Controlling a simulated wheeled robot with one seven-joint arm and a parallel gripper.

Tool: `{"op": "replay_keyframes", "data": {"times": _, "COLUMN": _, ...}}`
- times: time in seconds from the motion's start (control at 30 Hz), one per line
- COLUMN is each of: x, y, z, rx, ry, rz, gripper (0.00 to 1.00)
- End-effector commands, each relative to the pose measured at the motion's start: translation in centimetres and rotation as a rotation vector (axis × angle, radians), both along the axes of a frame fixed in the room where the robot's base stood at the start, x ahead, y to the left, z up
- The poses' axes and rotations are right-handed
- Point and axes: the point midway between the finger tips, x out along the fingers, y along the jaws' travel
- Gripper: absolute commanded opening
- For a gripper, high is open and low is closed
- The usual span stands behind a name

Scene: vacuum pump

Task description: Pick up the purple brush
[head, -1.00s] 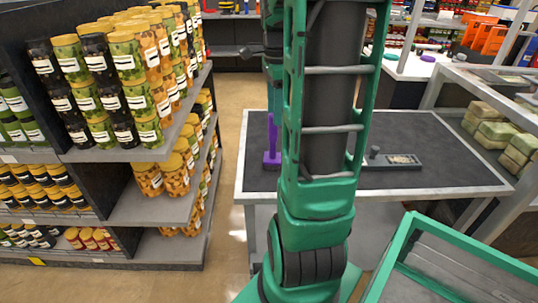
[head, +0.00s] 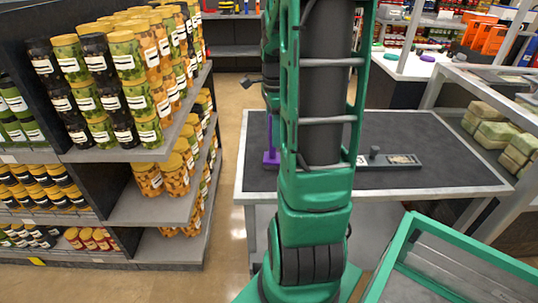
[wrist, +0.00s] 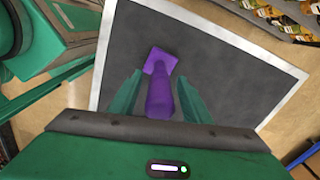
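The purple brush (head: 271,157) stands on the dark grey table top near its left end in the head view, partly hidden by my arm. In the wrist view the brush (wrist: 160,95) lies between the two green fingers of my gripper (wrist: 159,76), with its wider square end beyond the fingertips. The fingers are apart, with a narrow gap visible on each side of the brush. In the head view my gripper is not clearly visible behind my arm.
A shelf with several jars (head: 130,75) stands at the left. A green-framed cart (head: 408,245) is at the front right. The table's right part is clear.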

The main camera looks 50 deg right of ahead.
Motion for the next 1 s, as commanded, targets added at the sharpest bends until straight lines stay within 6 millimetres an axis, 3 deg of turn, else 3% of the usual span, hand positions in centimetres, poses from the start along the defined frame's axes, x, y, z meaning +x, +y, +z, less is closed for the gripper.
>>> {"op": "replay_keyframes", "data": {"times": 0.03, "x": 0.0, "y": 0.0, "z": 0.0, "rx": 0.0, "ry": 0.0, "rz": 0.0, "gripper": 0.31}}
{"op": "replay_keyframes", "data": {"times": 0.17, "x": 0.0, "y": 0.0, "z": 0.0, "rx": 0.0, "ry": 0.0, "rz": 0.0, "gripper": 0.01}}
{"op": "replay_keyframes", "data": {"times": 0.63, "x": 0.0, "y": 0.0, "z": 1.0, "rx": -0.001, "ry": -0.002, "rz": 0.0, "gripper": 0.01}}
{"op": "replay_keyframes", "data": {"times": 0.87, "x": 0.0, "y": 0.2, "z": 4.6, "rx": -0.004, "ry": -0.004, "rz": 0.002, "gripper": 0.01}}
{"op": "replay_keyframes", "data": {"times": 1.0, "x": -1.3, "y": 3.1, "z": 6.2, "rx": -0.003, "ry": -0.004, "rz": 0.003, "gripper": 0.01}}
